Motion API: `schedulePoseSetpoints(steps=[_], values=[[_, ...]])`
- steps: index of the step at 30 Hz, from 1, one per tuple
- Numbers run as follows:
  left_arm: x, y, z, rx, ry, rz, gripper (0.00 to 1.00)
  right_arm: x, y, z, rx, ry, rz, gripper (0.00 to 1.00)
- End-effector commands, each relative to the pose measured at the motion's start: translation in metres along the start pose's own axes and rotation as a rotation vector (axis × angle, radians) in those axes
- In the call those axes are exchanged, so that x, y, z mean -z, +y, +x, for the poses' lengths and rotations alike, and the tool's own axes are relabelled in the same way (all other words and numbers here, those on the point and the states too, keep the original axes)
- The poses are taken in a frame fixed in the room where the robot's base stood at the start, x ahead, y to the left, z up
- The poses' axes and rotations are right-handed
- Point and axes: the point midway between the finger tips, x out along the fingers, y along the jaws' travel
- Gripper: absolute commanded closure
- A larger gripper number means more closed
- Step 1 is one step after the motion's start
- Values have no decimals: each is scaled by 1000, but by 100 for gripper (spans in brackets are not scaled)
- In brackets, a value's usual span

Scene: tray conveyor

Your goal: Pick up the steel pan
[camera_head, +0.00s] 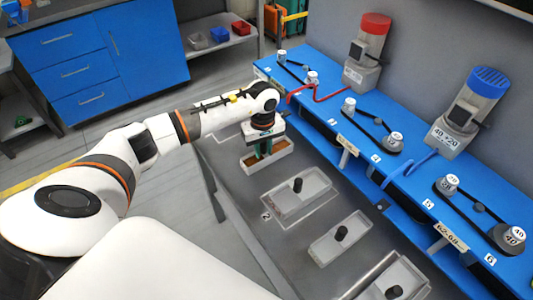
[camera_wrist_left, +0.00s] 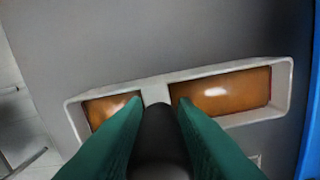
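A shallow pale pan (camera_head: 283,153) with amber-brown fill in two compartments lies on the grey conveyor surface. In the left wrist view the pan (camera_wrist_left: 283,91) has a light rim and a crossbar with a black knob (camera_wrist_left: 160,120) in the middle. My left gripper (camera_head: 264,150) points down over this pan. In the left wrist view its green fingers (camera_wrist_left: 160,100) flank the knob closely, with no gap showing on either side. The pan appears to rest on the surface. The frames do not clearly show which pan is steel. My right gripper is out of view.
Grey trays with black knobs, one (camera_head: 315,185), another (camera_head: 357,225) and one at the bottom (camera_head: 409,274), line the conveyor (camera_head: 240,190). A blue bench (camera_head: 330,112) with belts, pulleys, a red-capped motor (camera_head: 366,62) and a blue-capped motor (camera_head: 468,115) borders the right.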

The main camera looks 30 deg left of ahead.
Motion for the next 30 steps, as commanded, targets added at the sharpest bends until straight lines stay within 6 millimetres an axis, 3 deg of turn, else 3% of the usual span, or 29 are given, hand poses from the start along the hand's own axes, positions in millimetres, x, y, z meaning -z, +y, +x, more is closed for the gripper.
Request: schedulePoseSetpoints(steps=[1, 4, 16, 25, 30], values=[[0, 0, 0, 0, 0, 0, 83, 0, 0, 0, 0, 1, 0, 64], [0, 0, 0, 0, 0, 0, 100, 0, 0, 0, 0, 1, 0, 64], [-1, 0, -5, 1, -2, 0, 100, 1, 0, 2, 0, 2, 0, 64], [-1, 0, -38, 4, -5, 0, 100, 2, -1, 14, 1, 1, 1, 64], [6, 40, -33, -3, -3, 0, 100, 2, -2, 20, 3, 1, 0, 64]])
